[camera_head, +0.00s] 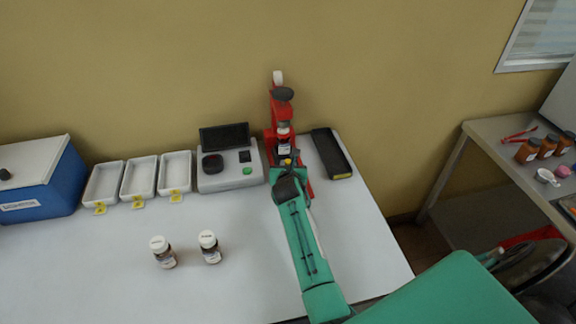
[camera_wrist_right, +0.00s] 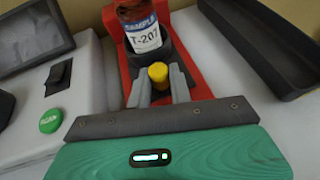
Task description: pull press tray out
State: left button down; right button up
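The red press (camera_head: 282,125) stands against the wall at the back of the white table. A sample bottle labelled T-207 (camera_wrist_right: 142,30) stands in it, upright; it also shows in the head view (camera_head: 284,145). A yellow knob (camera_wrist_right: 158,74) sticks out at the front of the press tray, low in front of the bottle. My right gripper (camera_wrist_right: 160,88) reaches the press from the front, its two grey fingers on either side of the knob and apparently closed on it. In the head view my right gripper (camera_head: 287,170) hides the tray's front. My left gripper is out of view.
A grey device (camera_head: 230,178) with a screen and green button stands close left of the press. A long black tray (camera_head: 332,153) lies close right. White trays (camera_head: 140,178), a blue box (camera_head: 40,180) and two jars (camera_head: 162,252) are further left.

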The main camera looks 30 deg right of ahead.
grip_shut()
jog(key=shift+s+r, duration=0.1)
jog(key=shift+s, duration=0.05)
jog(key=s+a+p, duration=0.1)
jog(key=s+p, duration=0.1)
jog(key=s, duration=0.1)
jog(key=s+p, duration=0.3)
jog(key=s+a+p, duration=0.1)
jog(key=s+p, duration=0.1)
jog(key=s, duration=0.2)
jog(key=shift+s+a, duration=0.1)
jog(key=shift+a, duration=0.25)
jog(key=shift+s+p, duration=0.2)
jog(key=shift+p, duration=0.1)
jog(key=shift+f, duration=0.2)
jog(key=shift+a, duration=0.1)
